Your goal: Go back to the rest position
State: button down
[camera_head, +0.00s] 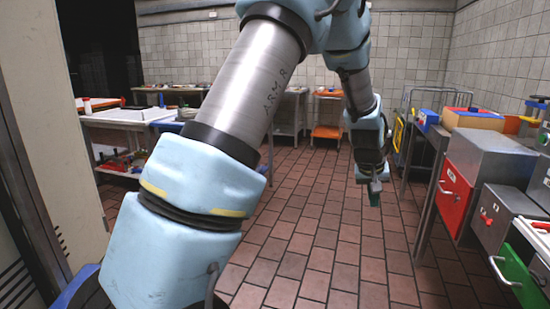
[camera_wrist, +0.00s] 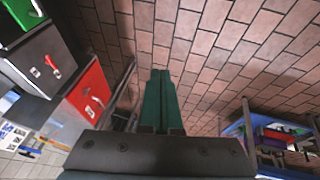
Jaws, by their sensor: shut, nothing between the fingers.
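My gripper (camera_head: 374,192) hangs from the end of my raised arm, pointing down over the open tiled floor. In the wrist view its two green fingers (camera_wrist: 160,75) lie side by side, closed against each other. Nothing shows between them. The gripper is in the air and touches nothing in view. My arm fills the middle of the head view and hides part of the room behind it.
At right are metal cabinets with a red drawer front (camera_head: 454,195) and a green drawer (camera_head: 520,279). A white-topped table (camera_head: 122,117) stands at left, and an orange cart (camera_head: 327,131) stands at the back. The brown tiled floor (camera_head: 312,232) between them is clear.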

jog(key=s+a+r+n+y, duration=0.1)
jog(key=a+r, duration=0.1)
jog(key=a, duration=0.8)
jog(key=s+a+r+y, duration=0.1)
jog(key=a, duration=0.9)
jog(key=s+a+g+p, duration=0.1)
jog(key=s+a, duration=0.5)
jog(key=a, duration=0.2)
jog(key=s+a+r+n+y+p, duration=0.1)
jog(key=s+a, duration=0.4)
jog(key=a, duration=0.4)
jog(key=shift+s+r+n+g+y, duration=0.2)
jog(key=shift+s+n+g+y, duration=0.1)
jog(key=shift+s+g, duration=0.1)
